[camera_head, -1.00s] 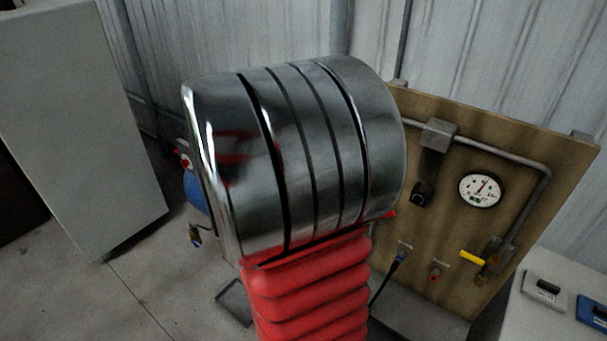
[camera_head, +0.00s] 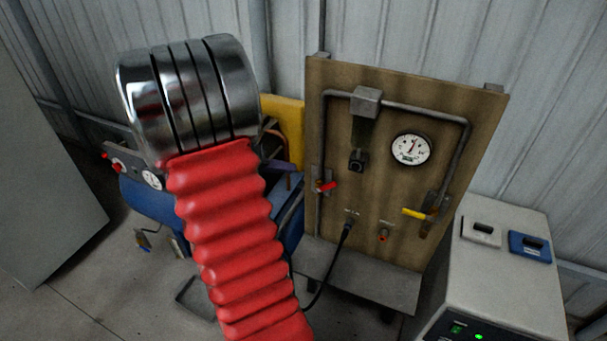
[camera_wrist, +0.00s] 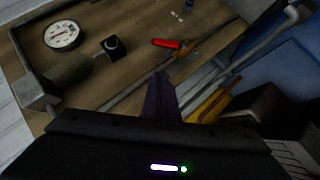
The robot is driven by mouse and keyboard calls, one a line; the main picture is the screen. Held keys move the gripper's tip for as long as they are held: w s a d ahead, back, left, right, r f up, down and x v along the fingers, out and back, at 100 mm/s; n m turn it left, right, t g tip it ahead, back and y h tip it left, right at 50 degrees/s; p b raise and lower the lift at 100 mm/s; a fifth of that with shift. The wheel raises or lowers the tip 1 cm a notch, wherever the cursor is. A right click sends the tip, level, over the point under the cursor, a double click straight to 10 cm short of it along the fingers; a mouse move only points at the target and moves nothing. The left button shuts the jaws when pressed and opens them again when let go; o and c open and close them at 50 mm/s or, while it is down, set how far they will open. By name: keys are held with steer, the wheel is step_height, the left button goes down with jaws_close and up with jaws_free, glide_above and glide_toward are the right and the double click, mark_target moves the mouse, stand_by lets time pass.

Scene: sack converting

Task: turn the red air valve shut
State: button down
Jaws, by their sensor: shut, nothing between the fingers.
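The red air valve handle (camera_head: 327,185) is on the pipe at the left side of the wooden panel (camera_head: 380,265). It also shows in the wrist view (camera_wrist: 166,43), sticking out at an angle to the pipe from a brass body. My gripper (camera_wrist: 162,80) is shut and empty, its dark purple fingers pointing towards the valve. In the wrist view the fingertips appear just below the handle, with a visible gap. In the head view the fingers (camera_head: 282,167) show partly, left of the handle, mostly hidden behind my arm.
A yellow valve handle (camera_head: 414,213), a gauge (camera_head: 410,149) and a red knob (camera_head: 384,234) are on the panel. A black cable (camera_head: 333,262) hangs from it. A blue compressor (camera_head: 150,199) stands behind my arm. A grey cabinet (camera_head: 508,270) is at right.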

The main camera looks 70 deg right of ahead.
mark_target(328, 187)
steer(key=s+a+f+x, duration=0.1)
steer(key=a+x, duration=0.1)
steer(key=x, duration=1)
steer(key=shift+s+f, duration=0.25)
steer(key=shift+f, duration=0.05)
steer(key=shift+d, duration=0.15)
